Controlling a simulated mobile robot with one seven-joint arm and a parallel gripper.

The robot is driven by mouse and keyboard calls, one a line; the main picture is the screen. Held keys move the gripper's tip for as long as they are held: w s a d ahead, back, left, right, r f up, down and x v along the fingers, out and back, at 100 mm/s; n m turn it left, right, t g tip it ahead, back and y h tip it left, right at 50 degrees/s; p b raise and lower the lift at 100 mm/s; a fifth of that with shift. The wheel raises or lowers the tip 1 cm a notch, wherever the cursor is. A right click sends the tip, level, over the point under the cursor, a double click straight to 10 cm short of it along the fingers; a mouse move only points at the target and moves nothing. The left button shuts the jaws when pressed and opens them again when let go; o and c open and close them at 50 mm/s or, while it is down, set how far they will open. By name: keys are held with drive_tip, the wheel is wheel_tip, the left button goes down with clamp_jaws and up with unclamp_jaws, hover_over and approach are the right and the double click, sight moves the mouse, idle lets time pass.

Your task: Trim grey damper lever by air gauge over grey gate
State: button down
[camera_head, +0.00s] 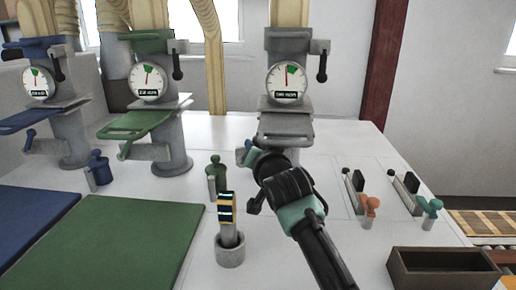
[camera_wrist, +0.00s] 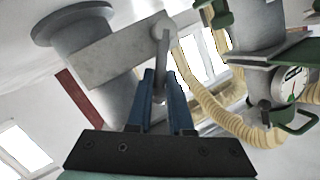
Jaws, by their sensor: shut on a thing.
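The grey gate (camera_head: 287,127) is a flat grey plate on the grey column, below the round white air gauge (camera_head: 288,82). The gauge's needle points about straight up, beside a green sector just right of the top. The grey damper lever (camera_wrist: 163,42) hangs from a grey block (camera_wrist: 105,58) in the wrist view. My gripper (camera_wrist: 159,80) has its two blue fingers shut on this lever. In the head view my gripper (camera_head: 246,153) is at the front left below the grey gate, and it hides the lever there.
A green gauge station (camera_head: 152,82) and a blue one (camera_head: 40,84) stand to the left. A green mat (camera_head: 125,245) and a blue mat (camera_head: 35,225) lie in front. A grey cup with a striped stick (camera_head: 230,252) stands beside my arm. A brown box (camera_head: 440,268) is at right.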

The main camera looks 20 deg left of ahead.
drive_tip(key=shift+r, duration=0.1)
drive_tip(key=c, duration=0.8)
unclamp_jaws()
drive_tip(key=shift+c, duration=0.2)
